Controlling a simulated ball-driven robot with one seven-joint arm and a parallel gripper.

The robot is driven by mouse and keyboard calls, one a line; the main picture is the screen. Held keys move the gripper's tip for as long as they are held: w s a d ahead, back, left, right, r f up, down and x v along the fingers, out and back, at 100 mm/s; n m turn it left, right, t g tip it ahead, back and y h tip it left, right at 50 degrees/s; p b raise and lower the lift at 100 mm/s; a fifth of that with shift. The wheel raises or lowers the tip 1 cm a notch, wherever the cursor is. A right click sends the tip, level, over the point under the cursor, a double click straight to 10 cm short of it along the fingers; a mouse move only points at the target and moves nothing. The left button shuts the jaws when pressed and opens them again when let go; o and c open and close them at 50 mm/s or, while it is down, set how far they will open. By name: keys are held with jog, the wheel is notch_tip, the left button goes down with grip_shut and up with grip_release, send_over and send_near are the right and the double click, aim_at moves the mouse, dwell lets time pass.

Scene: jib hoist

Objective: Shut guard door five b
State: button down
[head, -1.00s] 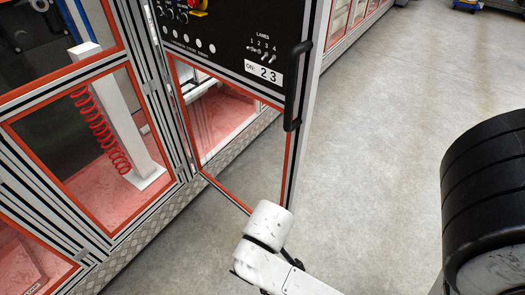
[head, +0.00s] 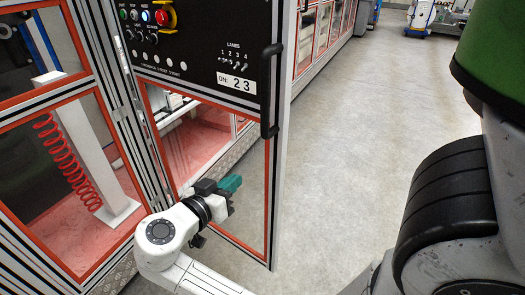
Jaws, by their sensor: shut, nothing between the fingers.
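A guard door (head: 270,185) with an orange-edged clear lower pane stands open, swung out from the machine enclosure into the aisle. A black control panel (head: 205,60) with buttons, switches and a "23" label fills its upper part. A black upright bar handle (head: 267,92) sits at its free right edge. I cannot read a "five b" marking. My gripper (head: 233,188), dark with a teal part, is shut and empty. It is in front of the lower pane, below and left of the handle. Whether it touches the pane I cannot tell.
The enclosure's fixed frame (head: 130,130) stands left of the door, with a red coiled hose (head: 62,155) behind its pane. Bare concrete floor (head: 335,160) lies right of the door. A wheeled machine (head: 433,15) stands far back.

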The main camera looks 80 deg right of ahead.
notch_tip(320, 180, up, 3)
jog(key=m+g+h, duration=0.1)
jog(key=m+g, duration=0.1)
jog(key=m, duration=0.1)
jog(key=p, duration=0.3)
send_near(261, 143)
jog(key=s+d+r, duration=0.3)
jog(key=s+d, duration=0.1)
jog(key=s, duration=0.1)
jog(key=shift+s+d, duration=0.15)
jog(key=shift+d, duration=0.5)
jog(key=shift+h, duration=0.3)
